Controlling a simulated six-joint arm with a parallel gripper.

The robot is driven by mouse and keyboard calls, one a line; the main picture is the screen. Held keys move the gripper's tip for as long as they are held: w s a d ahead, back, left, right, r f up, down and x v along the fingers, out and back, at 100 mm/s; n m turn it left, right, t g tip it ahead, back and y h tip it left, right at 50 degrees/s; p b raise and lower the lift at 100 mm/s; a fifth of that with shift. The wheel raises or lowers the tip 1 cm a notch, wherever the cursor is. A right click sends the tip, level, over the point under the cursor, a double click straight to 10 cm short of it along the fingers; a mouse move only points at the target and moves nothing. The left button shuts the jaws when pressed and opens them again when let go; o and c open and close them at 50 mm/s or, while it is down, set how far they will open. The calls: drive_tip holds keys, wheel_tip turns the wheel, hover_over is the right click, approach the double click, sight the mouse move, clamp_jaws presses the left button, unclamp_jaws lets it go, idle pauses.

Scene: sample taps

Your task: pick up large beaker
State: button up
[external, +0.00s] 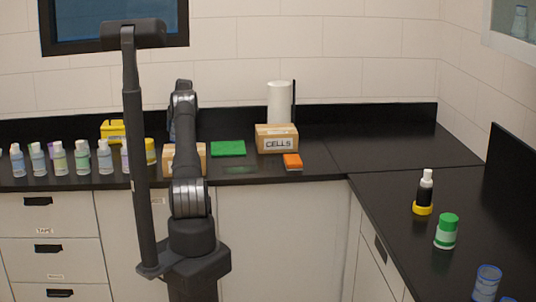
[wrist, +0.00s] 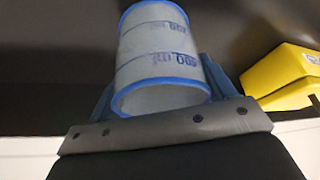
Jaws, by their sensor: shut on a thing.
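A clear beaker (wrist: 160,50) with blue rims and blue volume marks fills the middle of the wrist view. My gripper (wrist: 160,88) is shut on it, with one blue-grey finger on each side. The beaker looks slightly tilted in this view, and I cannot tell whether it touches the counter. A separate blue-rimmed clear beaker (external: 487,283) stands on the right counter in the external view.
A yellow container (wrist: 285,75) is right of the beaker. Several bottles (external: 60,160) line the left counter. A cardboard CELLS box (external: 277,139), green mat (external: 228,148) and orange item (external: 293,161) lie right of my arm. The back-right counter (external: 385,145) is clear.

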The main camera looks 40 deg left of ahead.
drive_tip(key=shift+r, duration=0.15)
drive_tip(key=w+d+r, duration=0.3)
drive_tip(key=d+r, duration=0.7)
drive_tip(key=d, duration=0.1)
drive_tip(key=shift+w+r, duration=0.3)
drive_tip(key=shift+r, duration=0.05)
